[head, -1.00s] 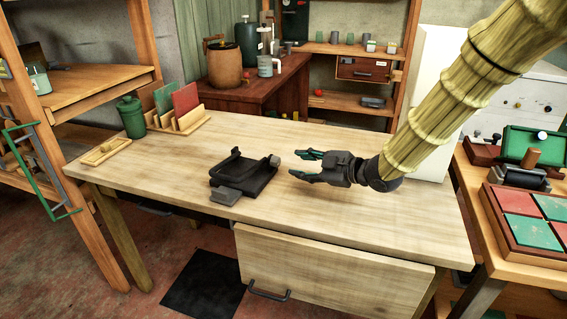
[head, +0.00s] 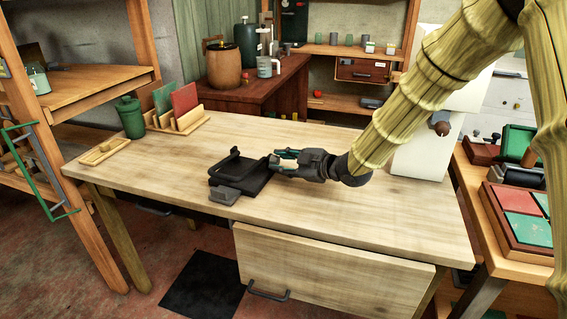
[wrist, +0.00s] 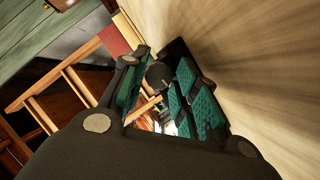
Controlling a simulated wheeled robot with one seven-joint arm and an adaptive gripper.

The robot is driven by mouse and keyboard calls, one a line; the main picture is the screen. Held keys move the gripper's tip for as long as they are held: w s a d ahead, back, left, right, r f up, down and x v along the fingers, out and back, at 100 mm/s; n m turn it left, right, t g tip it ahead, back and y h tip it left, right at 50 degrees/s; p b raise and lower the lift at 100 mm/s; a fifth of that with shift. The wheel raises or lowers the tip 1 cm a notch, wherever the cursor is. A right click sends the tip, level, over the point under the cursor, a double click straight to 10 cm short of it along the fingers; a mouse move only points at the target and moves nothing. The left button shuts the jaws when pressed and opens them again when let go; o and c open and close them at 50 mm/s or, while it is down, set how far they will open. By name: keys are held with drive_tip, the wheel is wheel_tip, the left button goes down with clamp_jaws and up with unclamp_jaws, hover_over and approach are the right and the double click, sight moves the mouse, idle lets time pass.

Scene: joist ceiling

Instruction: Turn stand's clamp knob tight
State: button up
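The black stand (head: 252,183) lies low on the wooden table, with a raised bar at its back and a grey block at its front left. Its clamp knob is on the right side and is mostly hidden by my fingers in the head view. In the wrist view a dark round knob (wrist: 158,75) shows between the green-padded fingers. My gripper (head: 279,160) is at the stand's right side, just above the tabletop, pointing left. Its fingers are apart, one on each side of the knob; I cannot tell if either touches it.
The wooden table (head: 340,225) is clear to the right and in front of the stand. A green canister (head: 131,117), a rack with upright panels (head: 178,121) and a small wooden tray (head: 104,151) stand at the table's left. A white panel (head: 420,155) stands at the right rear.

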drive_tip(key=shift+c, duration=1.4)
drive_tip(key=shift+r, duration=0.1)
drive_tip(key=shift+r+p, duration=0.15)
drive_tip(key=shift+p, duration=0.75)
drive_tip(key=shift+f+m+g+p, duration=0.25)
drive_tip(key=shift+m+p, duration=0.25)
drive_tip(key=shift+p, duration=0.6)
drive_tip(key=o, duration=0.7)
drive_tip(key=shift+o, duration=0.2)
drive_tip(key=v, duration=1.2)
drive_tip(key=shift+r, duration=0.1)
